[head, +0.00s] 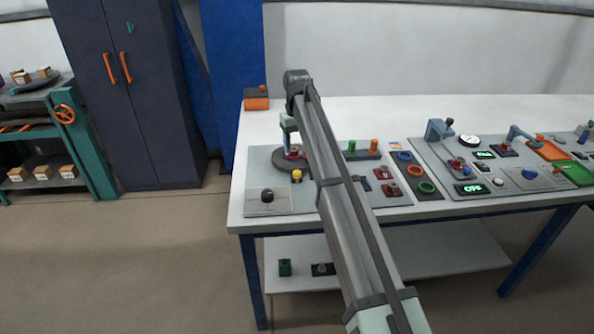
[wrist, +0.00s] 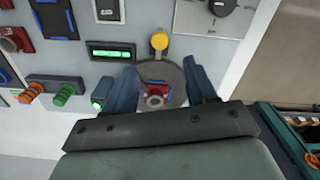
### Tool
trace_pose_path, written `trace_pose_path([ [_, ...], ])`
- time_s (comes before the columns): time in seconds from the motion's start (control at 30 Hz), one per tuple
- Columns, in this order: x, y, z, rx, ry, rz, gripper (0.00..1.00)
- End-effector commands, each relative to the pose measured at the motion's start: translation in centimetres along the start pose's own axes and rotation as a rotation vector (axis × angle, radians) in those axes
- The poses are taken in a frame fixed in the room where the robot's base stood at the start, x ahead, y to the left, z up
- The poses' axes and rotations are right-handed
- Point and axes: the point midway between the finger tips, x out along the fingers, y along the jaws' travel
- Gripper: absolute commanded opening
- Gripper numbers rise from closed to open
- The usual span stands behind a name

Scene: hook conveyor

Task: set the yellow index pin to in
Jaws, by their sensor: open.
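The yellow index pin (head: 297,176) stands on the grey panel at the near edge of a dark round turntable (head: 280,162). In the wrist view the pin's round yellow head (wrist: 158,42) shows at the top middle, just beyond the turntable's rim (wrist: 178,75). My gripper (wrist: 161,68) is open over the turntable, its two blue-grey fingers either side of a red and blue part (wrist: 155,92). The pin is outside the fingers, and nothing is held. In the head view my gripper (head: 290,145) is partly hidden by my arm. The pin's depth cannot be told.
A black knob (head: 267,196) on a pale plate lies near the pin. A green-lit display (wrist: 111,52) and green and orange pegs (wrist: 65,94) are beside the turntable. An orange box (head: 256,103) stands behind. The bench's left edge is close.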

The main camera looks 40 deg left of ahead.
Motion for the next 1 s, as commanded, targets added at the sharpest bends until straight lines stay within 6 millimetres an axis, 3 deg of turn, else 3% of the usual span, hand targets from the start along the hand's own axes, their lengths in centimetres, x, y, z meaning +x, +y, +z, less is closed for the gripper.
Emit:
trace_pose_path([
  [0.2, 4.1, 0.0, 0.1, 0.001, -0.001, -0.001, 0.56],
  [0.5, 8.7, 0.0, 0.1, 0.002, -0.001, -0.001, 0.56],
  [0.7, 10.2, 0.0, 0.0, 0.002, 0.0, -0.001, 0.56],
  [1.0, 10.6, 0.0, 0.0, 0.002, 0.0, -0.001, 0.56],
])
